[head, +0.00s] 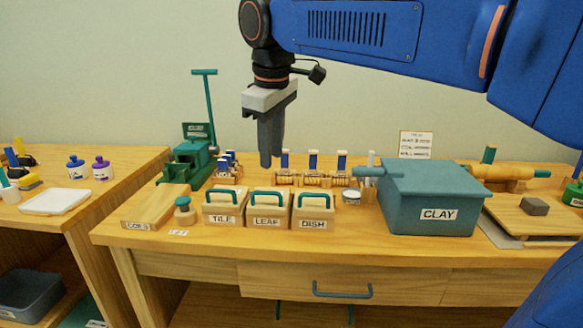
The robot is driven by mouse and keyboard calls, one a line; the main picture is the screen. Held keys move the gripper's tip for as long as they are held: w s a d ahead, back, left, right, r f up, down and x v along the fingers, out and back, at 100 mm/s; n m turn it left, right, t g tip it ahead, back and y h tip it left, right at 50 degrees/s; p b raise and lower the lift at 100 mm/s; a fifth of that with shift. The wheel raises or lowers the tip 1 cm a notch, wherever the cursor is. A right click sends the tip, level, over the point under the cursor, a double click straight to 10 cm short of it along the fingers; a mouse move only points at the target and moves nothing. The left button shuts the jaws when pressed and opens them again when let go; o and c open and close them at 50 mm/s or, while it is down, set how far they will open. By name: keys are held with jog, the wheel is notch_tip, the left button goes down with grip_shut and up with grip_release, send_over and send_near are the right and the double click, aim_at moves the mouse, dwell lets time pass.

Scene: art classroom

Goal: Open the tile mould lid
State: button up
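The tile mould (222,219) is a pale wooden block with a "TILE" label on its front and a teal loop handle (222,191) on top. It sits on the wooden table, leftmost of three similar moulds, and its lid looks closed. My gripper (269,162) points down in the air above the moulds, higher than the tile handle and to its right. It touches nothing that I can see. Its grey fingers overlap in this view, so I cannot tell how far apart they are.
The leaf mould (267,222) and dish mould (312,224) stand close on the right. A green press (188,160) stands behind. A big teal clay bin (405,210) is at right.

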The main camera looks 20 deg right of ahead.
jog(key=shift+m, duration=0.8)
jog(key=shift+s+d+f, duration=0.8)
jog(key=shift+d, duration=0.15)
jog(key=shift+s+d+f, duration=0.75)
jog(key=shift+d+f, duration=0.05)
jog(key=shift+d, duration=0.15)
jog(key=shift+d, duration=0.1)
